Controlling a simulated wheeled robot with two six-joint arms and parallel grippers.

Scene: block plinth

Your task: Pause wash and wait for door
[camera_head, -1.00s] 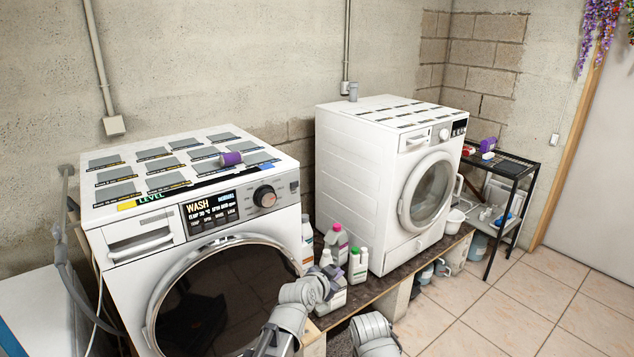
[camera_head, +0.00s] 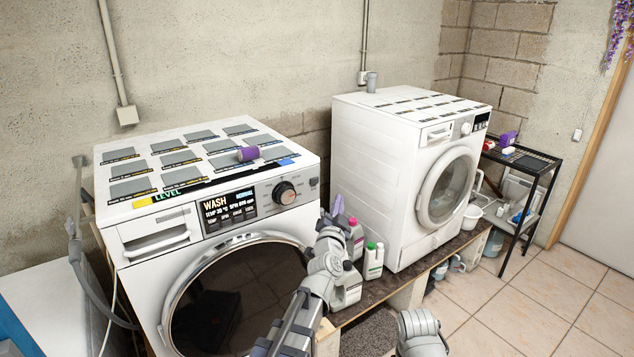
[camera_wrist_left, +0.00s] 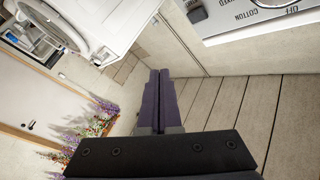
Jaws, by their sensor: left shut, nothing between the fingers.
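The near washing machine (camera_head: 150,250) stands on the left. Its display (camera_head: 229,210) reads WASH, with a round dial (camera_head: 285,193) beside it and a small dark button (camera_head: 314,182) at the panel's right end. Its round door (camera_head: 235,300) is closed. My left gripper (camera_head: 338,204) is in front of the machine's right edge, apart from the panel. Its purple fingers are shut and empty in the left wrist view (camera_wrist_left: 158,98). There a panel corner (camera_wrist_left: 265,12) with COTTON and OFF shows at upper right. My right arm shows at the bottom, its gripper out of view.
A purple cylinder (camera_head: 248,154) lies on the machine's labelled top. Several bottles (camera_head: 373,261) stand on the plinth between it and a second white machine (camera_head: 385,170). A black shelf (camera_head: 533,160) stands at the right. The tiled floor (camera_head: 555,310) is clear.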

